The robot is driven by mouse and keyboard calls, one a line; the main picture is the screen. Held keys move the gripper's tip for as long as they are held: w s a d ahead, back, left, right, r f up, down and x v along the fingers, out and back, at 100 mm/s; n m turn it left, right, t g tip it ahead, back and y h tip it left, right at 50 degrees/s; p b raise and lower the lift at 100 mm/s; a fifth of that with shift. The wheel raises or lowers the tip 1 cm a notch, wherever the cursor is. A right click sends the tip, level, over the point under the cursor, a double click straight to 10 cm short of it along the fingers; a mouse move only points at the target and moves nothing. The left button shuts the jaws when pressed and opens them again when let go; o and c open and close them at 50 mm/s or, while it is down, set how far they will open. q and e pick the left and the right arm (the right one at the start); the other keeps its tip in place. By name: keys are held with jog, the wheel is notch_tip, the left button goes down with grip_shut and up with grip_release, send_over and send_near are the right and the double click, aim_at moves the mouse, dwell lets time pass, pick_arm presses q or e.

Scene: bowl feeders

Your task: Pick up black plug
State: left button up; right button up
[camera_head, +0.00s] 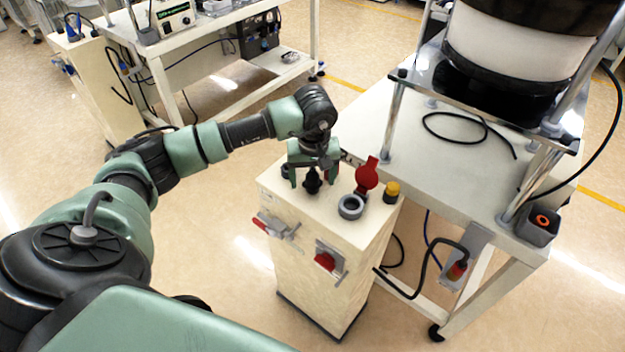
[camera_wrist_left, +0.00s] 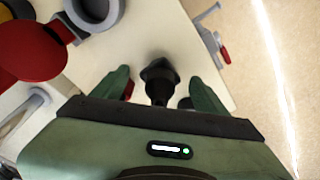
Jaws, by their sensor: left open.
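The black plug (camera_head: 312,181) stands on top of the cream cabinet (camera_head: 270,186), under my left gripper. My left gripper (camera_head: 308,178) points down over it with green fingers apart. In the left wrist view the black plug (camera_wrist_left: 159,80) lies between the two open fingers of the left gripper (camera_wrist_left: 160,92), with a gap on each side. The fingers do not appear to touch it. The plug's lower part is partly hidden by the gripper body in the wrist view. My right gripper is not in view.
Close right on the cabinet top are a grey ring socket (camera_head: 351,207) with a raised red cap (camera_head: 367,174) and a yellow-topped knob (camera_head: 391,192). Red-handled switches (camera_head: 325,262) stick out of its front. A bowl feeder table (camera_head: 440,175) stands to the right.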

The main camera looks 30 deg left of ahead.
pick_arm(q)
grip_shut()
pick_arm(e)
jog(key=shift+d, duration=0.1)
pick_arm(q)
jog(key=shift+r, duration=0.1)
